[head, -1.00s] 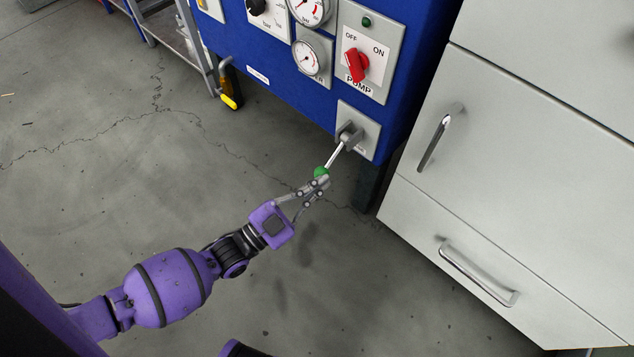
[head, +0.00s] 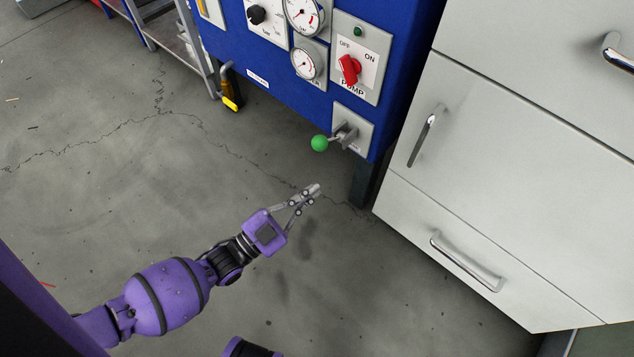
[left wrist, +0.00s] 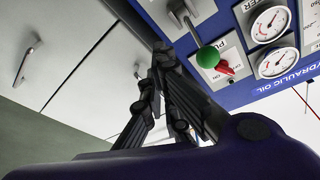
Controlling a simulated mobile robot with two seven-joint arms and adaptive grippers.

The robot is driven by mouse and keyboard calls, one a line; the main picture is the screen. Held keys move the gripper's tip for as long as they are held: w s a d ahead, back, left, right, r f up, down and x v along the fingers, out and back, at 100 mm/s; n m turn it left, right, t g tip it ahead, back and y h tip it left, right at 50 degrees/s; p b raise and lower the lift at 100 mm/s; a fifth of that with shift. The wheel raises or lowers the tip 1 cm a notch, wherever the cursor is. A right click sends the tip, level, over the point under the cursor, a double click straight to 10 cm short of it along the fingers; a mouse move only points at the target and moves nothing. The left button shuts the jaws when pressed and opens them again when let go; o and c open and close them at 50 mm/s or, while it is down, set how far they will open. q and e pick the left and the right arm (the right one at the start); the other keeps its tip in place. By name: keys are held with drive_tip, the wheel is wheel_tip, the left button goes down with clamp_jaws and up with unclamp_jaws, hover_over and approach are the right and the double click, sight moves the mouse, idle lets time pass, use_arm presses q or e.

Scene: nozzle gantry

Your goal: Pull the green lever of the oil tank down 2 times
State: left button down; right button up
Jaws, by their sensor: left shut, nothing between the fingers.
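The oil tank (head: 290,88) is a blue cabinet at the top of the head view. Its lever has a green ball knob (head: 319,143) on a short rod from a grey plate (head: 360,128) low on the front. The rod now looks short and points out toward me. My left gripper (head: 315,190) is shut and empty, below the knob and apart from it. In the left wrist view the green knob (left wrist: 208,57) shows beyond the left gripper's fingers (left wrist: 163,50). My right gripper does not show.
A red pump switch (head: 349,69), gauges (head: 308,60) and a black knob (head: 256,14) are on the tank's front. A light grey drawer cabinet (head: 480,190) with metal handles stands close on the right. A metal shelf (head: 165,30) stands at the upper left. The floor below is clear.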

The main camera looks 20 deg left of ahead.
use_arm(q)
drive_tip(key=s+a+f, duration=0.3)
drive_tip(key=s+f, duration=0.1)
drive_tip(key=shift+s, duration=0.15)
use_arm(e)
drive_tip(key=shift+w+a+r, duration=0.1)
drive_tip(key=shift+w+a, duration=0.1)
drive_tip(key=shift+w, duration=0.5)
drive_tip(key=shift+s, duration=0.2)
